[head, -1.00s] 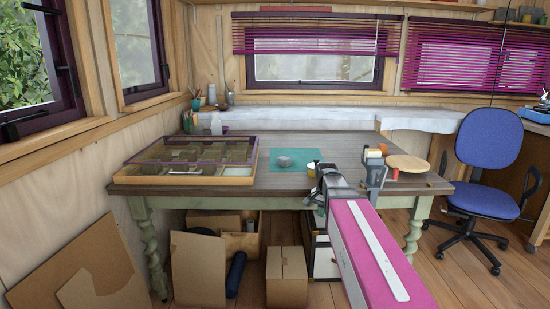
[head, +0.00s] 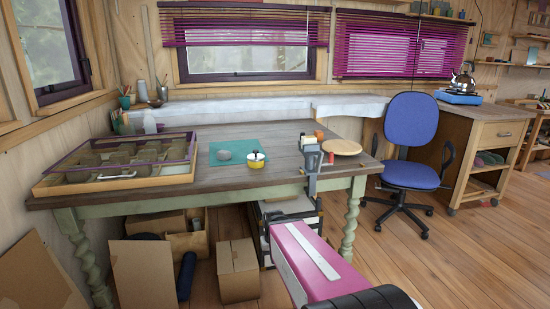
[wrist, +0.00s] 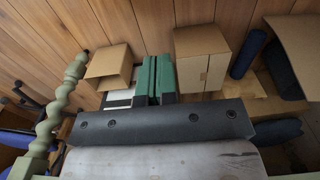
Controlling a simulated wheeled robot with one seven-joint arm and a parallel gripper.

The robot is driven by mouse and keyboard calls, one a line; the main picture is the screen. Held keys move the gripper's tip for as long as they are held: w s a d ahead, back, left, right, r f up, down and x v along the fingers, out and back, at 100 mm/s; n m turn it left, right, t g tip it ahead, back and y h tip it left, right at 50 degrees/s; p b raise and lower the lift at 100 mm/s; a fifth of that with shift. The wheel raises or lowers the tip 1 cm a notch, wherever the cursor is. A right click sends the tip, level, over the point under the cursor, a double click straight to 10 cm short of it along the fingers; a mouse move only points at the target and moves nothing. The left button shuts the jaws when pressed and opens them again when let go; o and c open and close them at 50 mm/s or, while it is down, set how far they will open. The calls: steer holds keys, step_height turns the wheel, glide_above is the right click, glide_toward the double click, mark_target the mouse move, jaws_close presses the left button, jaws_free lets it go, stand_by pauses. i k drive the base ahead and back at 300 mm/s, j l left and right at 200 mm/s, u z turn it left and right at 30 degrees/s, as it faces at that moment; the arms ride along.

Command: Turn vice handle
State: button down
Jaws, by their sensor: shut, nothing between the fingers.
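The vice (head: 311,163) is a grey metal clamp on the front edge of the wooden table (head: 220,182), near its right end. Its lower part hangs below the tabletop; I cannot make out the handle clearly. My pink arm link lies in front of and below the vice in the head view, and my gripper does not show there. In the wrist view my gripper (wrist: 155,62) shows as two green fingers side by side, shut and empty, over the floor and boxes under the table. The vice does not show in the wrist view.
A cardboard box (head: 238,271) stands under the table. A turned table leg (wrist: 55,110) is left in the wrist view. A blue chair (head: 410,140) stands right.

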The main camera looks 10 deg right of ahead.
mark_target(319, 160)
steer(key=l+u, duration=0.1)
steer(key=l, duration=0.45)
steer(key=k+l+u, duration=0.1)
steer(key=l, duration=0.5)
steer(key=k+l+u, duration=0.1)
steer(key=l, duration=0.45)
